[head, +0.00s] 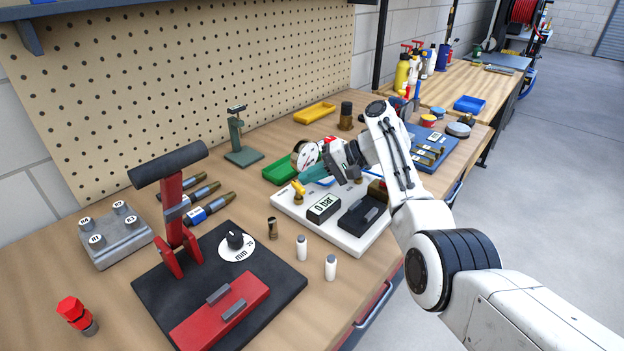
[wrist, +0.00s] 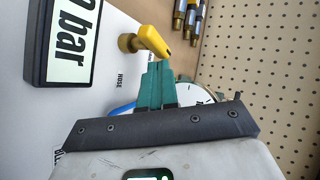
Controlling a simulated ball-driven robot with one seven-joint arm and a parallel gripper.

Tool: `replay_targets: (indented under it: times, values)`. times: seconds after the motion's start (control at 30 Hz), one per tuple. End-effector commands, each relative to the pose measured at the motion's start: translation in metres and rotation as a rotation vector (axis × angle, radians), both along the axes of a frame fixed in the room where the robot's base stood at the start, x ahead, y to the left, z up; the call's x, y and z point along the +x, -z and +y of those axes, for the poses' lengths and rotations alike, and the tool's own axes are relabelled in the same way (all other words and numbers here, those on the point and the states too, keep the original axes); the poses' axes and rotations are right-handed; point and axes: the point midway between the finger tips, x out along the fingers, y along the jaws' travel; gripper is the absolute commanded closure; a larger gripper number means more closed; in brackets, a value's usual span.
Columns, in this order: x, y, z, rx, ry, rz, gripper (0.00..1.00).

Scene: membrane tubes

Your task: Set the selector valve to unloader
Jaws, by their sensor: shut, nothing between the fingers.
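The selector valve has a yellow lever (head: 298,189) on a brass stem, on the white panel (head: 346,238). In the wrist view the yellow lever (wrist: 155,41) points right and slightly down from its brass stem, just beyond the teal fingertips. My gripper (head: 314,174) is over the panel, right of and close to the lever. In the wrist view my gripper (wrist: 158,66) has its fingers together with nothing between them. The fingertips look very near the lever; contact cannot be told. "HOSE" is printed beside the stem; other lettering is partly hidden.
A "0 bar" display (head: 323,208) and a black block (head: 361,217) sit on the panel. A round white gauge (head: 306,154) and a green tray (head: 279,170) are behind. Two small white-bodied vials (head: 301,247) stand in front. A pegboard (head: 190,75) backs the bench.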

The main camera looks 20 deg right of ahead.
Motion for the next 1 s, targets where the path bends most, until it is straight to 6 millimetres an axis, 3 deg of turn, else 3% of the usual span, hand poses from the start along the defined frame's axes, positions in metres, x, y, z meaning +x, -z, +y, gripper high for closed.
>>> replay_targets:
  times: [1.0]
  values:
    - [-0.014, 0.005, 0.016, 0.004, -0.016, 0.012, 1.0]
